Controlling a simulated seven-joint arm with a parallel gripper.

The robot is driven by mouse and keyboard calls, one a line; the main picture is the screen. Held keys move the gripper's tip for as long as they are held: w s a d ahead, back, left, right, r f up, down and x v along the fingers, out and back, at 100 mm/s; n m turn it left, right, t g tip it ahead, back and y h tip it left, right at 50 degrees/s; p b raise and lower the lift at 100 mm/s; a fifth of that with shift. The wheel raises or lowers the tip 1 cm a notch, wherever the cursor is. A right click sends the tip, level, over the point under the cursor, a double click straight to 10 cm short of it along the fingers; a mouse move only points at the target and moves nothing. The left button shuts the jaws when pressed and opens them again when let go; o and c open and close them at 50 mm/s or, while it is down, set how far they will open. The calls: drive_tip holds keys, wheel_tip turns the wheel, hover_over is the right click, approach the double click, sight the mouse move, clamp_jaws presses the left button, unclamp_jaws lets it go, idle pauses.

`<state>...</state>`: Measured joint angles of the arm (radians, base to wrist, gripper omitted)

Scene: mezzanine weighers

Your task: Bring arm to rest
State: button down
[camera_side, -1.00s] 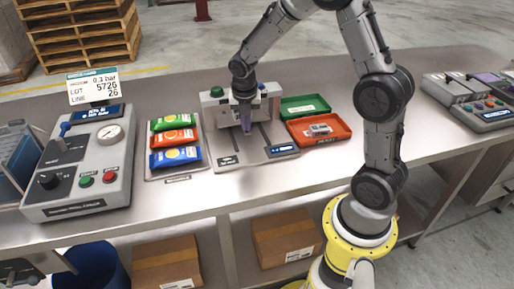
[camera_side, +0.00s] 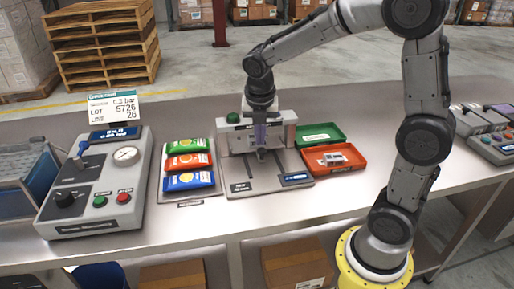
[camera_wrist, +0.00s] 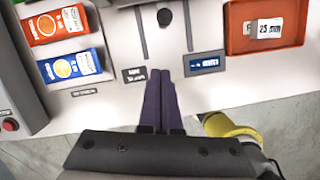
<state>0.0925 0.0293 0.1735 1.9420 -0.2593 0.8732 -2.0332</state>
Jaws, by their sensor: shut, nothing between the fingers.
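My gripper (camera_side: 261,155) is shut and empty. In the side view it points down in front of the head of a grey weigher (camera_side: 240,172). In the wrist view its purple fingers (camera_wrist: 161,74) lie together, side by side, over the weigher's front edge. No object is between or under them that I can see. The exact height of the fingertips above the weigher plate is hard to tell.
A packet tray (camera_side: 190,199) holds green, orange and blue packets left of the weigher. A red tray (camera_side: 349,169) with a small pale labelled item and a green tray (camera_side: 318,142) sit right. A gauge console (camera_side: 100,185) stands far left.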

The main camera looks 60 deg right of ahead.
drive_tip(key=s+a+r+m+t, duration=0.3)
drive_tip(key=s+r, duration=0.4)
drive_tip(key=r, duration=0.2)
drive_tip(key=s+a+f+m+y, duration=0.1)
drive_tip(key=s+a+m, duration=0.1)
drive_tip(key=s+m, duration=0.4)
drive_tip(key=s+a+f+m+t+y, duration=0.1)
drive_tip(key=s+m, duration=0.5)
drive_tip(key=m, duration=0.9)
drive_tip(key=shift+a+f, duration=0.55)
drive_tip(key=shift+a, duration=0.3)
